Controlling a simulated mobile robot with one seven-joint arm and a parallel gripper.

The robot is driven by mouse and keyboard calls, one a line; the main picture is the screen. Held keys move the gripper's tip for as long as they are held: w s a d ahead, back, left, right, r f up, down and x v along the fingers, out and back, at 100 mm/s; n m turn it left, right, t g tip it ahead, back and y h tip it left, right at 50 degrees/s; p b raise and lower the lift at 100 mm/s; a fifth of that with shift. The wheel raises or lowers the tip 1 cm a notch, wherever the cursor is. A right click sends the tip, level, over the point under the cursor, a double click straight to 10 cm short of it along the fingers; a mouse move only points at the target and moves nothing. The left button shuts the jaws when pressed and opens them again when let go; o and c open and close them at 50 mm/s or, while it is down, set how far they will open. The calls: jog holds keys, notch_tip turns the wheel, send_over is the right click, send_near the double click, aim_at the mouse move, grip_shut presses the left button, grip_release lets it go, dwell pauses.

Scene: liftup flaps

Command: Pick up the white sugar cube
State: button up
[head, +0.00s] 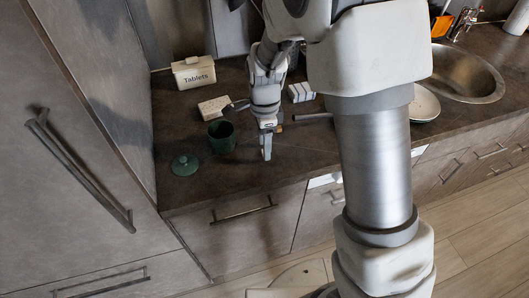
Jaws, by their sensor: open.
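I cannot make out a single white sugar cube with certainty. A cream-white speckled block (214,108) lies on the dark counter, behind a small dark green pot (222,136). The pot stands uncovered, and its inside is too dark to read. A green lid with a knob (185,165) lies on the counter to the pot's left. My gripper (267,148) points down over the counter, just right of the pot and apart from it. It is open. The space between its fingers is seen nearly edge-on, and I see nothing held there.
A white box marked Tablets (194,73) stands at the back left. A striped block (301,92) lies behind my gripper. White plates (424,104) and a sink (468,74) are at the right. A tall cabinet (85,120) bounds the left. The counter's front strip is clear.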

jog(key=shift+f, duration=0.55)
grip_shut()
jog(key=shift+r, duration=0.1)
